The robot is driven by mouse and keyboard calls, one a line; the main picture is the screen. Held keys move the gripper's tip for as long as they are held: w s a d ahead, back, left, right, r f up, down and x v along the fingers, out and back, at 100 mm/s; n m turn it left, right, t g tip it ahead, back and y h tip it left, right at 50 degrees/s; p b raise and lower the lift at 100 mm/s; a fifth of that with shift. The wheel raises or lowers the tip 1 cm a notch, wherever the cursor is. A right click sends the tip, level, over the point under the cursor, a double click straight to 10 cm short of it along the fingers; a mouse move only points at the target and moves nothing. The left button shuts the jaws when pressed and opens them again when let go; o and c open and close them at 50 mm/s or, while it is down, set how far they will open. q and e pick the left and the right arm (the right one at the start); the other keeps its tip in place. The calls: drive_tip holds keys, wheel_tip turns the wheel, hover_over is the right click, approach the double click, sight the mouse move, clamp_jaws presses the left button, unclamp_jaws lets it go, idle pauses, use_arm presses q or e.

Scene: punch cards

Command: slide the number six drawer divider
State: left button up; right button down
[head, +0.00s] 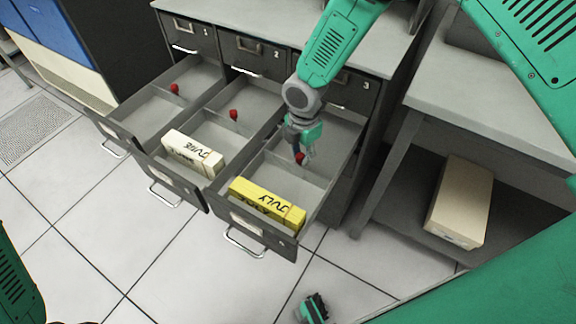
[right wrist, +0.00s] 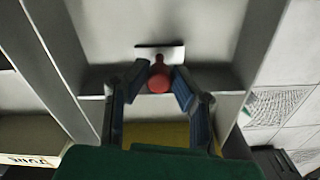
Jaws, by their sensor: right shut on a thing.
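The rightmost open drawer (head: 318,190) is below the one marked 3; its own number is not readable. A grey divider with a red knob (head: 299,158) stands across it, behind a yellow card box (head: 266,204) marked JULY. My right gripper (head: 302,148) reaches down into this drawer at the divider. In the right wrist view its two blue fingers are shut on the red knob (right wrist: 159,81), one on each side. The light top edge of the divider (right wrist: 178,52) shows just beyond the knob.
Two more open drawers lie to the left, each with a red knob (head: 174,88) (head: 234,114); the middle one holds a white box (head: 193,152) marked JUNE. Closed drawers are above. A table (head: 500,90) stands right, with a beige box (head: 458,203) beneath.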

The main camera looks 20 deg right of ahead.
drive_tip(key=shift+w+d, duration=0.4)
drive_tip(key=shift+a, duration=0.15)
drive_tip(key=c, duration=1.4)
unclamp_jaws()
drive_tip(key=shift+o, duration=0.2)
wheel_tip(320, 180, up, 12)
